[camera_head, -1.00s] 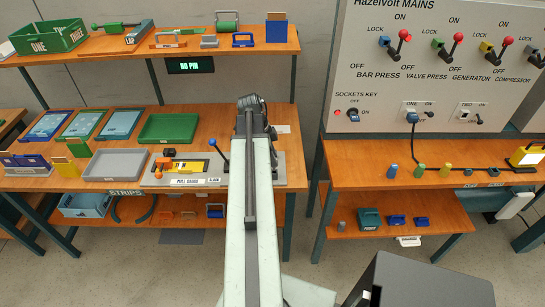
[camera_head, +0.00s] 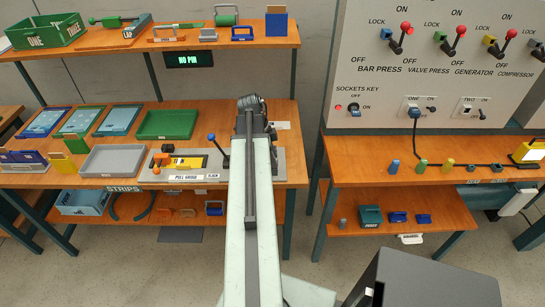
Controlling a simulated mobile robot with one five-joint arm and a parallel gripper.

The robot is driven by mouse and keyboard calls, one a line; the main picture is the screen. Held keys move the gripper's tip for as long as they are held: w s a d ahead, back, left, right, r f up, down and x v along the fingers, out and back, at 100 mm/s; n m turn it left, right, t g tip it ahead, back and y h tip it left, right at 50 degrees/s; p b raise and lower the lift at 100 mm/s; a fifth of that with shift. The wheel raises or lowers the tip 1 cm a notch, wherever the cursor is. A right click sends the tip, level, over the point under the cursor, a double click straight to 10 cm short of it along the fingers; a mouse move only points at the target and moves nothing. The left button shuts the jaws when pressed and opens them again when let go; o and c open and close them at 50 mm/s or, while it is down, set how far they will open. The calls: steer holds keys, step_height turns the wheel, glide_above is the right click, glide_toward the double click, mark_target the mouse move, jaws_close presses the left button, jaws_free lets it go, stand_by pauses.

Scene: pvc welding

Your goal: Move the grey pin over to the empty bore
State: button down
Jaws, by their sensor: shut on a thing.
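My gripper (camera_head: 251,104) is at the far end of my arm, above the right end of the middle left bench. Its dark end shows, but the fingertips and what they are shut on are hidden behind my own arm. I cannot make out a grey pin with certainty. A small grey cylinder (camera_head: 343,223) stands on the lower right shelf, well apart from my gripper. The pull gauge (camera_head: 160,178) lies on the bench to the left of my arm, with a blue-knobbed lever (camera_head: 212,138). No empty bore can be made out.
Blue (camera_head: 392,168), green (camera_head: 420,166) and yellow (camera_head: 447,164) pieces stand on the right bench below the control panel (camera_head: 440,70). A grey tray (camera_head: 112,160) and a green tray (camera_head: 168,124) lie left. A display (camera_head: 190,59) reads NO PIN.

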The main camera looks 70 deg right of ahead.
steer(key=shift+f+b, duration=0.5)
steer(key=shift+f, duration=0.1)
steer(key=c, duration=1.1)
jaws_free()
steer(key=shift+o, duration=0.2)
steer(key=shift+r, duration=0.15)
steer(key=p+v, duration=0.7)
steer(key=shift+r, duration=0.25)
steer(key=shift+w+a, duration=0.1)
steer(key=shift+w, duration=0.1)
